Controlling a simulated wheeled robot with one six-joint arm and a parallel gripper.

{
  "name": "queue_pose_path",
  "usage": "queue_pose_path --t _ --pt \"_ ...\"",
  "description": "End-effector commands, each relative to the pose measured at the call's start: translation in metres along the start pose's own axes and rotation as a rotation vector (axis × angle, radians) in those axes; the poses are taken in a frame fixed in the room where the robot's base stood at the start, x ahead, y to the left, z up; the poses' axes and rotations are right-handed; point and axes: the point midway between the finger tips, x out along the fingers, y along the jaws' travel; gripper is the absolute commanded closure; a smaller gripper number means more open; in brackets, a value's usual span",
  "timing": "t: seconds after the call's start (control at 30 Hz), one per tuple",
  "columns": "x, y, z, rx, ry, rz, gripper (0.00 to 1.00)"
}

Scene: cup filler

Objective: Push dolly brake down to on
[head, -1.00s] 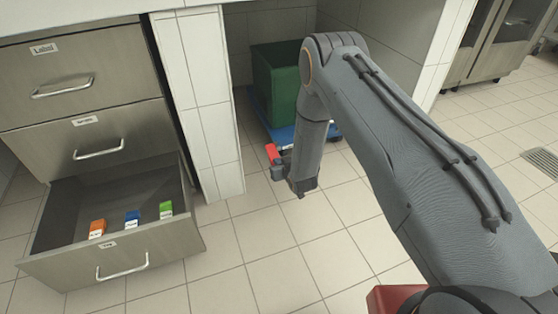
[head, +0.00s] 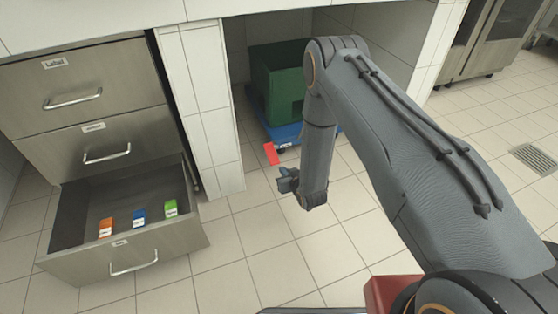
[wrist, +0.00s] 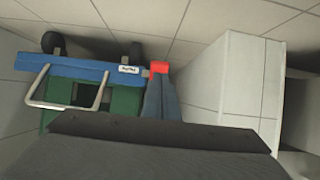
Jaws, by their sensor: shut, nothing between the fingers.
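The blue dolly (head: 287,132) stands in the recess under the counter with a green crate (head: 272,88) on it. Its red brake lever (head: 271,154) sticks out at the front edge, tilted. My gripper (head: 285,181) is just in front of and below the lever in the head view, with a small gap in the picture. In the wrist view the shut, empty fingers (wrist: 160,90) point at the red lever (wrist: 159,67), which shows right at their tips. I cannot tell whether they touch. A small white label (wrist: 129,69) sits on the dolly edge beside the lever.
A white tiled pillar (head: 207,120) stands left of the recess. Left of it, a steel cabinet has an open bottom drawer (head: 135,262) holding orange, blue and green small boxes. A wire handle (wrist: 66,104) shows by the dolly in the wrist view. The tiled floor in front is clear.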

Motion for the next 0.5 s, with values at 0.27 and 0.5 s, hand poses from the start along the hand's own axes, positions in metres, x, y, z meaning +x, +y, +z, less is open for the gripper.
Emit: queue_pose_path --t 0.27,0.5 --pt "-0.021 -0.002 0.015 -0.001 0.001 -0.002 1.0" --pt "-0.022 -0.002 0.016 -0.001 0.002 -0.002 1.0"
